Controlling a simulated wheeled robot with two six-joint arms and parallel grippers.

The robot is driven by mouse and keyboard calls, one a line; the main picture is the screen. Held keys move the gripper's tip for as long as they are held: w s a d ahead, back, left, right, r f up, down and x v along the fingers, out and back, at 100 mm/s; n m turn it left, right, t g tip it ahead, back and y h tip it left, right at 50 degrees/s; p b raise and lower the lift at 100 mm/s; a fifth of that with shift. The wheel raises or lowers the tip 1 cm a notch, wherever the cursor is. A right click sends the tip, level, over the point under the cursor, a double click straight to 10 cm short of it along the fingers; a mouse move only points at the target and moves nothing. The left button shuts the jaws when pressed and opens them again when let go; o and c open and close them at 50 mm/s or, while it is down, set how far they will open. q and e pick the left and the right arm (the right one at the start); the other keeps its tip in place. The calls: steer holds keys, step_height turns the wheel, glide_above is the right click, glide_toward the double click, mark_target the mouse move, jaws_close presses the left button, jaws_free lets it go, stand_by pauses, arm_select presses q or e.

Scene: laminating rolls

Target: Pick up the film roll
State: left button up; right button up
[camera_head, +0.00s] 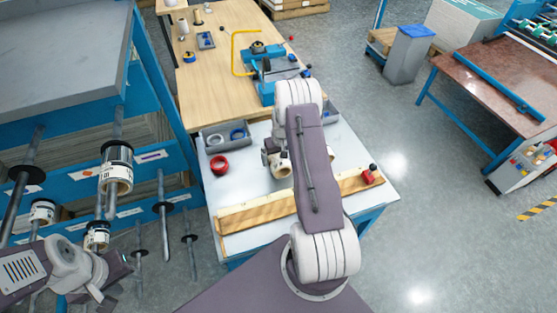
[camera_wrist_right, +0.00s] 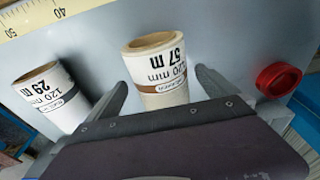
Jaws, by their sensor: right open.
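A white film roll labelled 120 mm, 57 m (camera_wrist_right: 158,70) stands on the pale table between the two fingers of my right gripper (camera_wrist_right: 155,88), which is open. A second white roll labelled 120 mm, 29 m (camera_wrist_right: 52,95) stands outside the left finger. In the head view, my right gripper (camera_head: 272,152) is over the white table, and a cream roll (camera_head: 282,169) shows partly behind my right arm. My left gripper (camera_head: 118,272) is at the lower left, near the rack; its fingers are too unclear to judge.
A red ring (camera_head: 219,165) lies on the white table (camera_head: 245,187), near a grey tray (camera_head: 224,137). A wooden ruler strip (camera_head: 260,212) runs along the near edge with a red-based piece (camera_head: 369,176) at its right end. A blue rack (camera_head: 150,160) with rolls on rods stands left.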

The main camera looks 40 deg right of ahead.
steer(key=shift+w+f, duration=0.1)
steer(key=shift+f, duration=0.6)
steer(key=shift+w+f, duration=0.2)
steer(key=shift+f, duration=0.25)
steer(key=shift+s, duration=0.1)
steer(key=c, duration=1.8)
steer(key=shift+o, duration=0.2)
steer(key=shift+r, duration=0.1)
steer(key=r, duration=0.1)
steer(key=r+b, duration=0.1)
steer(key=r, duration=0.2)
steer(key=shift+s+d+r, duration=0.2)
steer(key=shift+s+d, duration=0.05)
steer(key=shift+d, duration=0.05)
steer(key=s+d+r+b, duration=0.1)
steer(key=s+d+r, duration=0.1)
steer(key=s, duration=0.3)
steer(key=s+d+r+b, duration=0.1)
steer(key=s+d+r, duration=0.1)
steer(key=s+r, duration=0.2)
steer(key=shift+s+d+r, duration=0.25)
steer(key=shift+s+r, duration=0.05)
steer(key=shift+s, duration=0.2)
